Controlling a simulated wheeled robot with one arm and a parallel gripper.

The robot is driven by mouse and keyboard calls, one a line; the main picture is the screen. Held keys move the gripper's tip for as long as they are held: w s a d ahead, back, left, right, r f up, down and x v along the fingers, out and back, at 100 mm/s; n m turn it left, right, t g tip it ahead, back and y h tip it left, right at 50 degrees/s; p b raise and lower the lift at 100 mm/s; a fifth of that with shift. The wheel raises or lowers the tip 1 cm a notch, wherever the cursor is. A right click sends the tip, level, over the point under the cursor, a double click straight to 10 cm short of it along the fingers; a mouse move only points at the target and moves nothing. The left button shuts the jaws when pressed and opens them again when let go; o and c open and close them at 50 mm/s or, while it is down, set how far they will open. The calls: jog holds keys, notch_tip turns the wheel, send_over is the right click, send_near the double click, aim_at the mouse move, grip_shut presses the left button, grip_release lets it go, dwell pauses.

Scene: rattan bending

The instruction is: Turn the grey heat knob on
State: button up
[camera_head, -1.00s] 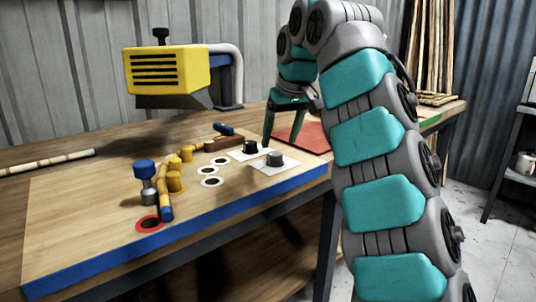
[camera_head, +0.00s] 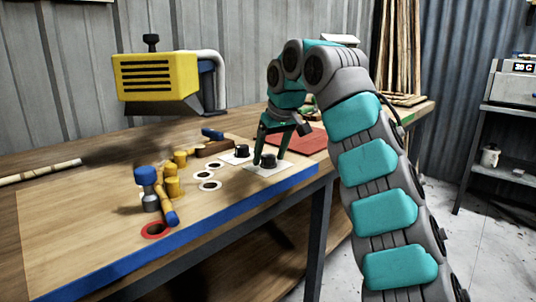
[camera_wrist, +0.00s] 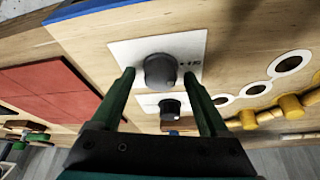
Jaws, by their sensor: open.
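The grey heat knob (camera_wrist: 160,70) sits on a white plate (camera_wrist: 119,54) close to the blue table edge. It also shows in the head view (camera_head: 268,161), partly behind a finger. My gripper (camera_wrist: 159,74) is open, pointing down, with one green finger on each side of this knob. A small gap shows beside the knob in the wrist view; I cannot tell whether either fingertip touches it. Dark marks stand beside the knob on the plate. A second, darker knob (camera_head: 242,151) is on its own white plate just behind, also seen between the fingers (camera_wrist: 169,108).
A red mat (camera_head: 305,141) is behind my gripper. A yellow heater (camera_head: 155,78) overhangs the board at the back left.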

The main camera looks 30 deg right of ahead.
grip_shut()
dwell(0.5)
